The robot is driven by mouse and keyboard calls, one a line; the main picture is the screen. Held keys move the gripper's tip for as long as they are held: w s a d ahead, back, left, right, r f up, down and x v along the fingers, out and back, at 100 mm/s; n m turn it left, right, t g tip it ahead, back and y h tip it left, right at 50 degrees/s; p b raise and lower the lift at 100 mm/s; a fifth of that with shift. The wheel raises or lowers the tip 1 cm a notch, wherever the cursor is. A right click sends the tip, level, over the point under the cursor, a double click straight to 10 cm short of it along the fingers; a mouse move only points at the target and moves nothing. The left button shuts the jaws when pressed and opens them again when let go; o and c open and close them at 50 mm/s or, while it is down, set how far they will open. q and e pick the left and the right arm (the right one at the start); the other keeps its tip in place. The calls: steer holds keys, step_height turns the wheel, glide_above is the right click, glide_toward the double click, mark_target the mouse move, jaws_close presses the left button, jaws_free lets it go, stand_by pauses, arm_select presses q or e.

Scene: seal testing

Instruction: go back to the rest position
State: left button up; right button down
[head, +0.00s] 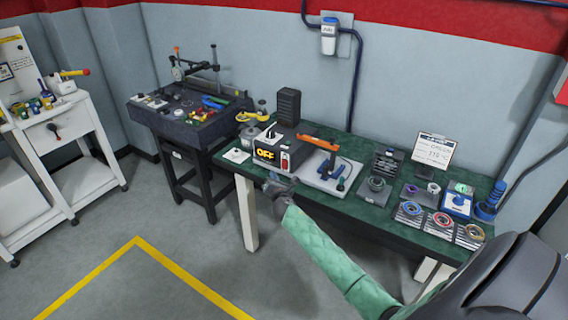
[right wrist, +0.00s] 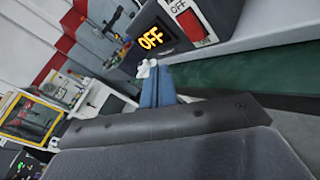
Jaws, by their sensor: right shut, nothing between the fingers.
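My right gripper (head: 274,184) is at the end of my green-sleeved arm, at the front edge of the green-topped bench (head: 330,192). It is just in front of a dark box with a lit "OFF" display (head: 265,154). The right wrist view shows its blue fingers (right wrist: 150,72) closed together and empty. I cannot tell whether the gripper touches anything. My left gripper is not in view.
The bench holds a heat sealer-like device with an orange arm (head: 318,142), several tape rolls (head: 411,208) and a white sign (head: 434,151). A dark workbench (head: 185,122) and white cart (head: 55,140) stand left. Grey floor with a yellow line (head: 190,279) is clear.

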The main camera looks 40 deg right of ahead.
steer(key=s+a+f+m+g+y, duration=0.1)
steer(key=s+a+f+m+g, duration=0.3)
steer(key=f+m, duration=0.45)
steer(key=s+a+f+m+g+y, duration=0.15)
steer(key=s+a+f+m, duration=0.35)
steer(key=f, duration=0.6)
steer(key=s+a+f+m+g+y, duration=0.1)
steer(key=s+a+f+m+g, duration=0.3)
steer(key=f+m, duration=0.5)
steer(key=s+a+f+g+y+b, duration=0.1)
steer(key=s+a+f+y, duration=0.1)
steer(key=s+a+f, duration=0.6)
steer(key=s+a+f+g+y+b, duration=0.1)
steer(key=s+a+f, duration=0.3)
steer(key=s+f, duration=0.85)
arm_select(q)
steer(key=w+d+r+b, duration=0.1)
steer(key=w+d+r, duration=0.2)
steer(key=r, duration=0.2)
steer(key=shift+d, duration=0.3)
arm_select(e)
steer(key=s+a+f+g, duration=0.1)
steer(key=s+a+f, duration=0.1)
steer(key=s, duration=0.9)
steer(key=s+a+f+g, duration=0.1)
steer(key=s+a+f, duration=0.2)
steer(key=s, duration=0.8)
steer(key=shift+a+f+g+y, duration=0.15)
steer(key=shift+a+g+y, duration=0.2)
steer(key=shift+a, duration=0.4)
